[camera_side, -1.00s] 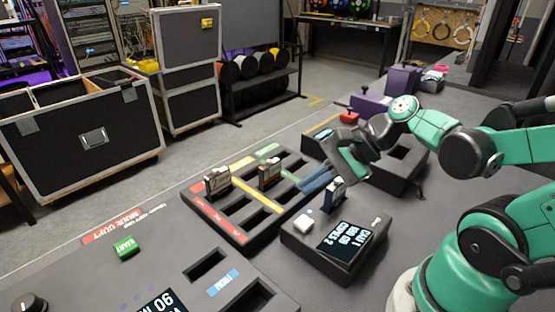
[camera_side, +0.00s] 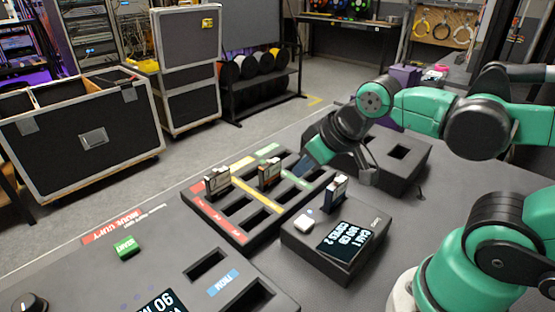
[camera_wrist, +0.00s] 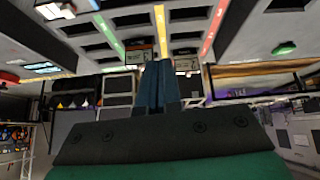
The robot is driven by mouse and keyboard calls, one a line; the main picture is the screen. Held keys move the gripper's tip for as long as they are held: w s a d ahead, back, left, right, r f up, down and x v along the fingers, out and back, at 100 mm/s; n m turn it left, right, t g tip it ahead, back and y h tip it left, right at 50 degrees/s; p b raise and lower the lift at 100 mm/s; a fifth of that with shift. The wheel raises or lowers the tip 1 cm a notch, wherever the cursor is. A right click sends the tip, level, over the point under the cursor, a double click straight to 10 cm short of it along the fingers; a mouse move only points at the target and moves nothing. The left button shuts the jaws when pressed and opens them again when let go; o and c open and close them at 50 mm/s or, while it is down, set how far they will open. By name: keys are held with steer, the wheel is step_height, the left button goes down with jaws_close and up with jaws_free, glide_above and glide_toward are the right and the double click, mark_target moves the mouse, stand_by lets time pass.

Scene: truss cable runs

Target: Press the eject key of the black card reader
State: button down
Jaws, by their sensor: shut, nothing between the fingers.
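The black card reader (camera_side: 318,262) sits at the centre right of the side view, with a lit screen (camera_side: 346,240) on its top. A pale key (camera_side: 304,222) stands on its top left corner. A card (camera_side: 335,193) stands upright at its back edge. My gripper (camera_side: 306,166) is shut and empty, with its blue fingers above the back right part of the slotted tray, behind and left of the reader and apart from the key. In the wrist view the closed fingers (camera_wrist: 157,88) show in the middle.
The slotted tray (camera_side: 236,236) holds two upright cards (camera_side: 217,181) (camera_side: 269,172) left of the reader. A green start button (camera_side: 126,247) and a console (camera_side: 190,285) lie at the front left. A dark slotted box (camera_side: 408,166) stands behind the reader. Bare table lies right of the reader.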

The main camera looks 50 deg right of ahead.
steer(key=r+n+g, duration=0.1)
steer(key=n, duration=0.3)
step_height(320, 180, up, 5)
steer(key=n+g, duration=0.6)
steer(key=n, duration=0.7)
glide_above(305, 220)
steer(key=shift+f, duration=0.1)
step_height(305, 220, down, 14)
steer(key=shift+f, duration=1)
steer(key=shift+r, duration=0.1)
steer(key=shift+r, duration=4.2)
